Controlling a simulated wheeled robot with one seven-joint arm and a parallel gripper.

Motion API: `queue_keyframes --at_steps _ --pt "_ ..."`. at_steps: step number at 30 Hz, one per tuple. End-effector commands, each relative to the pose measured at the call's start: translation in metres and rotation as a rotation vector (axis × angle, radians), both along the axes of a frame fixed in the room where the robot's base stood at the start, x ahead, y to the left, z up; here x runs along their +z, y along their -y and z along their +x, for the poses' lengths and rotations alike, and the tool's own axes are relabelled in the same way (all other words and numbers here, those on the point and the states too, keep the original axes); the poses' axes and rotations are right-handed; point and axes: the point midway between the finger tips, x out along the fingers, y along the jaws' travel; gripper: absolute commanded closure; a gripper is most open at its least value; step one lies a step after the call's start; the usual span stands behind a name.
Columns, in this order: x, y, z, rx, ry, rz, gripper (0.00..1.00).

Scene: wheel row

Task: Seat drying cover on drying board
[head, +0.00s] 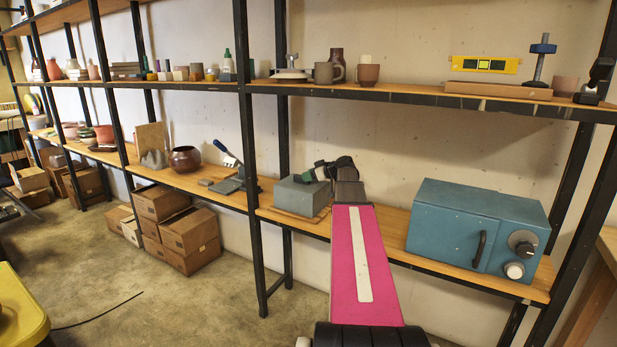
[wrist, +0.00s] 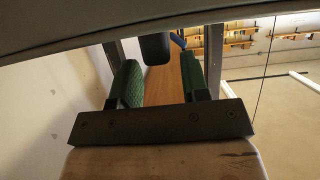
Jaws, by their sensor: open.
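A grey box-shaped block (head: 298,196), which looks like the drying cover, sits on a thin wooden board (head: 322,217), apparently the drying board, on the middle shelf in the head view. The cover looks level; whether it is fully seated on the board I cannot tell. My gripper (head: 322,172) is by the cover's upper right edge; whether it touches I cannot tell. In the wrist view its two green-padded fingers (wrist: 161,82) stand apart with nothing clearly held between them. My pink arm hides part of the shelf right of the cover.
A blue oven-like box (head: 450,225) stands right of my arm on the same shelf (head: 395,230). A black upright post (head: 247,130) is left of the cover. Pots and cups line the upper shelf (head: 400,94). Cardboard boxes (head: 160,203) sit at the lower left.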

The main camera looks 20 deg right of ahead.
Motion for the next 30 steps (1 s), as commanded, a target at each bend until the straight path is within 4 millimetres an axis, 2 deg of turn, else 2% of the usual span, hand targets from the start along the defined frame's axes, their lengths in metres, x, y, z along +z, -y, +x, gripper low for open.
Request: queue_keyframes --at_steps 10,12,13,25,27,30 --pt "0.0007 0.0012 -0.0016 0.000 0.000 0.000 0.58" --pt "0.0006 0.0013 -0.0015 0.000 0.000 0.000 0.35" --pt "0.0007 0.0012 -0.0014 0.000 0.000 0.000 0.28" --pt "0.0006 0.0012 -0.0015 0.000 0.000 0.000 0.28" --pt "0.0006 0.0012 -0.0015 0.000 0.000 0.000 0.07" --pt "0.0006 0.0013 -0.0015 0.000 0.000 0.000 0.07"
